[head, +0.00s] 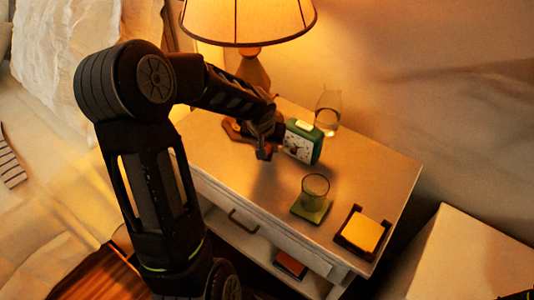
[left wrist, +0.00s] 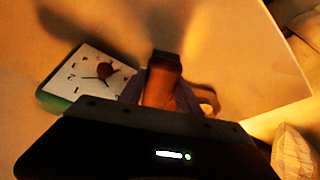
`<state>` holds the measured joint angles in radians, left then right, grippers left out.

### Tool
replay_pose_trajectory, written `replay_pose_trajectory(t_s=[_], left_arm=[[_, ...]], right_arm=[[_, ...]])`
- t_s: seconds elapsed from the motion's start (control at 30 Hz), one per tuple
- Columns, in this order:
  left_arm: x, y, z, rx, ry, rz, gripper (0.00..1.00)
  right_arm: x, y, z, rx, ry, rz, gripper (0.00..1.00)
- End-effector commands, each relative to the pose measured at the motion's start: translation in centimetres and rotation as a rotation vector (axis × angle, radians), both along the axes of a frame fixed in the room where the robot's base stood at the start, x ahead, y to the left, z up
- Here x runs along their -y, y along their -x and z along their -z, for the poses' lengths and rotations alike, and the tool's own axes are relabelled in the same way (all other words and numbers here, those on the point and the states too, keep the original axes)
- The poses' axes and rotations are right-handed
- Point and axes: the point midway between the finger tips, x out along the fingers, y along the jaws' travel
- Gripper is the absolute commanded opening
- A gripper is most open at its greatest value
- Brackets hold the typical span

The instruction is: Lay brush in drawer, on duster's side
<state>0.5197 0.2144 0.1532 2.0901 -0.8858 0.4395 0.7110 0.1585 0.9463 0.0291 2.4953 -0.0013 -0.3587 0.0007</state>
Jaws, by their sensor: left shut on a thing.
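My left gripper (head: 265,151) is above the nightstand top, just left of the green clock in the head view. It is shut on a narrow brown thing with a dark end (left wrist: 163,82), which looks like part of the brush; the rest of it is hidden. The green clock (head: 302,142) also shows at the left of the left wrist view (left wrist: 88,76). I cannot make out the duster. My right gripper is not in view.
The nightstand top (head: 370,170) also bears a lit lamp (head: 250,22), a glass carafe (head: 327,112), a glass (head: 315,187) on a green coaster and a dark tray with a yellow block (head: 362,233). A book-like thing (head: 290,264) lies on the lower shelf. The bed is at left.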

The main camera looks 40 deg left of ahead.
Motion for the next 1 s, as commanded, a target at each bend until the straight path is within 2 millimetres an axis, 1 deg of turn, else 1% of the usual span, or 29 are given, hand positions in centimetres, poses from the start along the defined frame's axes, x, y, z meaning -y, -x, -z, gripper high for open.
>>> replay_pose_trajectory(t_s=[0.1,0.17,0.33,0.43,0.7,0.87,0.9,1.0], left_arm=[[0.0,0.0,0.0,0.000,0.000,0.000,0.00],[0.0,0.0,0.4,-0.001,0.000,0.000,0.00],[0.0,0.1,2.9,-0.003,0.001,0.002,0.00],[0.0,0.0,3.8,-0.002,0.001,0.000,0.00],[0.0,0.0,3.8,0.000,0.000,0.000,0.00],[0.0,0.0,4.2,0.000,0.000,0.000,0.00],[0.0,0.0,4.1,0.000,0.000,0.000,0.42],[0.0,0.0,4.1,-0.001,0.000,0.000,0.50]], right_arm=[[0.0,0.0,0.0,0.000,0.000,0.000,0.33],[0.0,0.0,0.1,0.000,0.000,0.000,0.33],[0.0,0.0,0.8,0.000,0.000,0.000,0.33],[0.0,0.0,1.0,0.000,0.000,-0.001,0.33],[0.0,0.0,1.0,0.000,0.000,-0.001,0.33],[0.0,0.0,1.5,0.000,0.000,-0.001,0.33],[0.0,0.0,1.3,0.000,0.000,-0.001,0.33],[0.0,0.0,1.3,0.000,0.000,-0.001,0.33]])
